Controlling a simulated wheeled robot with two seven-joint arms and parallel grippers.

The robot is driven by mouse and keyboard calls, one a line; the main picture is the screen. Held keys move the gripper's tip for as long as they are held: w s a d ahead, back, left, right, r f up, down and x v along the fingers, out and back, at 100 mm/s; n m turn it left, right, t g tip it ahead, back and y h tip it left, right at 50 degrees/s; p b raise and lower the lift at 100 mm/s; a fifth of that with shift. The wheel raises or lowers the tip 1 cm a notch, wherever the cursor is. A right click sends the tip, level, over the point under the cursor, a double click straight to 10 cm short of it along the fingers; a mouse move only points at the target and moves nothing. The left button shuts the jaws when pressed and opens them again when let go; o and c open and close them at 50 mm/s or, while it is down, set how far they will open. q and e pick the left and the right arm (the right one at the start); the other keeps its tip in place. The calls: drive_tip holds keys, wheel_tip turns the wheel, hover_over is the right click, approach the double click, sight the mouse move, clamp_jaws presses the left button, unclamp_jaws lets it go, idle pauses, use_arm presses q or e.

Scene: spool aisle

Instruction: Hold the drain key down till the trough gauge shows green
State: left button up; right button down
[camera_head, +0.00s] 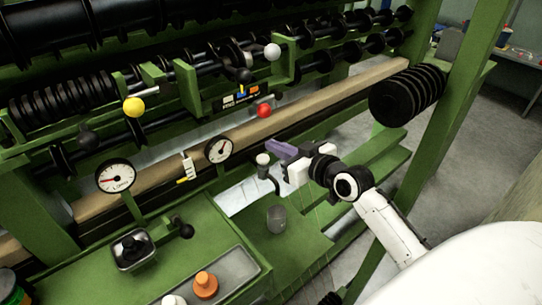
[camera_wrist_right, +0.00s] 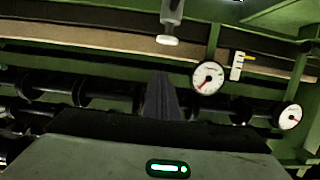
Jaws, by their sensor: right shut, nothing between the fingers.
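A similar pale-tipped knob shows in the wrist view (camera_wrist_right: 168,38). Two round white dials, a near-left one (camera_head: 115,176) and a right one (camera_head: 219,149), stand on green posts. I cannot tell which is the trough gauge; neither clearly shows green. My left gripper is out of view.
A clear cup (camera_head: 277,219) stands below the spout. A white tag with a yellow mark (camera_head: 188,166) sits between the dials. Yellow (camera_head: 134,107), red (camera_head: 264,111) and white (camera_head: 272,52) balls are on levers behind. A grey tray (camera_head: 238,266) holds an orange-topped object (camera_head: 205,284).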

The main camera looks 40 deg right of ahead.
sight(263, 159)
drive_tip(key=w+f, duration=0.2)
drive_tip(key=f, duration=0.1)
drive_tip(key=shift+f, duration=0.1)
drive_tip(key=shift+a+f, duration=0.1)
drive_tip(key=shift+f, duration=0.55)
